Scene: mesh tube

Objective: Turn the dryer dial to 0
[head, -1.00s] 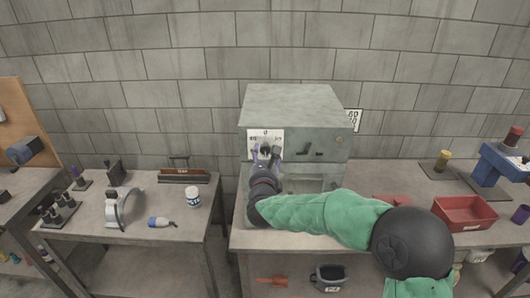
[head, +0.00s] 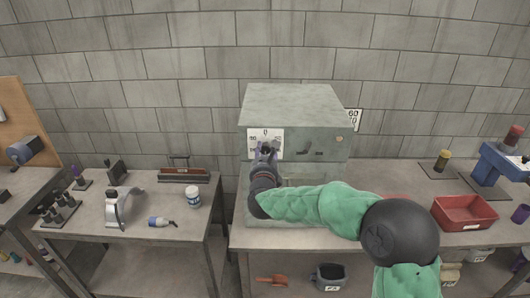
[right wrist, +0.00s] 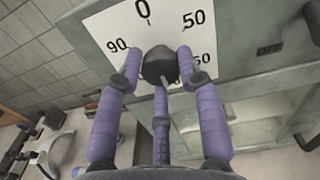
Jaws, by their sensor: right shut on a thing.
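The dryer (head: 292,105) is a grey-green metal cabinet on the middle bench. Its white dial plate (head: 265,134) is at the front left, with 0 at the top. In the right wrist view the plate (right wrist: 108,27) shows 90 at left and 50 at right; a lower-right number is partly hidden. The black dial knob (right wrist: 159,63) sits between the purple fingers of my right gripper (head: 266,149), which is shut on it. A small pale mark shows at the knob's lower edge; I cannot tell the exact setting. My left gripper is not in view.
The dryer's open front compartment (right wrist: 235,130) is below. A red bin (head: 465,212) stands at right on the bench, and a white jar (head: 193,197) stands on the left bench.

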